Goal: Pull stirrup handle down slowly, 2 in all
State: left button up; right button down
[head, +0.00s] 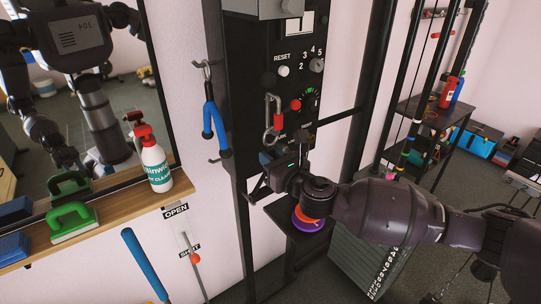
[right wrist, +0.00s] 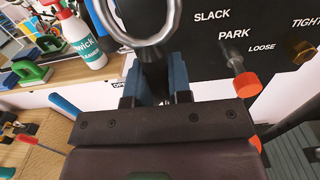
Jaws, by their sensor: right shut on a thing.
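My right gripper (head: 277,166) is in front of the black machine panel, under a hanging metal carabiner (head: 269,136). In the right wrist view its blue-padded jaws (right wrist: 155,90) are shut on a dark, narrow piece (right wrist: 153,72). This looks like part of the stirrup handle, whose black angled frame (head: 257,190) seems to show beside the gripper in the head view. Most of the handle is hidden by the gripper. A metal ring (right wrist: 146,42) stands just above the jaws in the wrist view. My left gripper does not show directly.
The panel (head: 262,85) carries knobs and a red-tipped lever (right wrist: 243,82). A blue forked piece (head: 214,128) hangs on a hook left of it. Purple and orange discs (head: 308,222) sit on a small black shelf below. A wooden ledge (head: 112,216) holds a spray bottle (head: 155,165).

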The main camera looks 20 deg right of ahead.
jog(key=shift+f, duration=0.5)
jog(key=shift+f+b, duration=0.7)
jog(key=shift+f, duration=0.5)
jog(key=shift+f+b, duration=0.3)
jog(key=shift+f, duration=0.25)
jog(key=shift+r+p, duration=1.25)
jog(key=shift+r, duration=0.1)
jog(key=shift+f, duration=0.1)
